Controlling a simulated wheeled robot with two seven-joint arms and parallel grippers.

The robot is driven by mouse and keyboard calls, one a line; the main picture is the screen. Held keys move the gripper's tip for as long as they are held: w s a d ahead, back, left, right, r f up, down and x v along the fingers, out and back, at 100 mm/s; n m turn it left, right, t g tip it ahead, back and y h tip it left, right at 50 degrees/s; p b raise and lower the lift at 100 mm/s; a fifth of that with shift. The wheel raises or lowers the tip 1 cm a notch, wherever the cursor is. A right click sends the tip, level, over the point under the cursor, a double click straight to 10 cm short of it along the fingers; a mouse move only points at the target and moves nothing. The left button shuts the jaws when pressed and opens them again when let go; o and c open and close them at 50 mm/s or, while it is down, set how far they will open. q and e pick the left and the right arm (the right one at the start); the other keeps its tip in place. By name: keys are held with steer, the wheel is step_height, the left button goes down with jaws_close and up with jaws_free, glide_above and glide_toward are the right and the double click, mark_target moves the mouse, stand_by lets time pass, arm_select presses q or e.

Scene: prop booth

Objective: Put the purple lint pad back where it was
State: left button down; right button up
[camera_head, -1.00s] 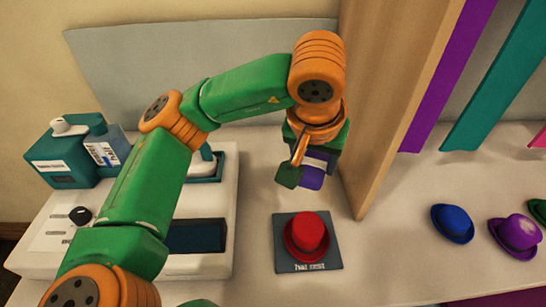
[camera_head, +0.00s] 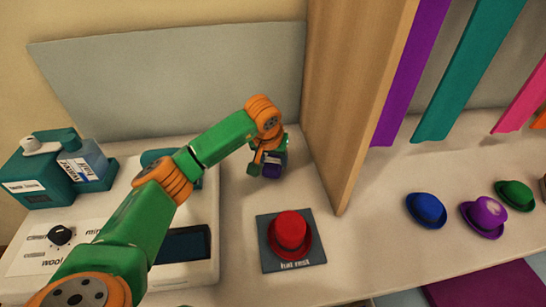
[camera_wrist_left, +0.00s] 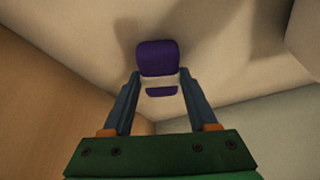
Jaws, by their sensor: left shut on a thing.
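The purple lint pad (camera_wrist_left: 157,58) is between the two fingers of my left gripper (camera_wrist_left: 160,85) in the left wrist view. It has a purple block, a pale band and a smaller purple part. In the head view my left gripper (camera_head: 268,170) holds the pad (camera_head: 273,164) at the back of the counter, left of the wooden partition. I cannot tell whether the pad touches the counter. My right gripper is not in view.
A red hat (camera_head: 290,233) sits on a dark hat rest mat (camera_head: 311,250) in front.

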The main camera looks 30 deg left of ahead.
arm_select(q)
steer(key=shift+f, duration=0.1)
steer(key=shift+c, duration=0.9)
jaws_free()
steer(key=shift+r, duration=0.35)
steer(key=v, duration=1.1)
steer(key=shift+s+r, duration=0.3)
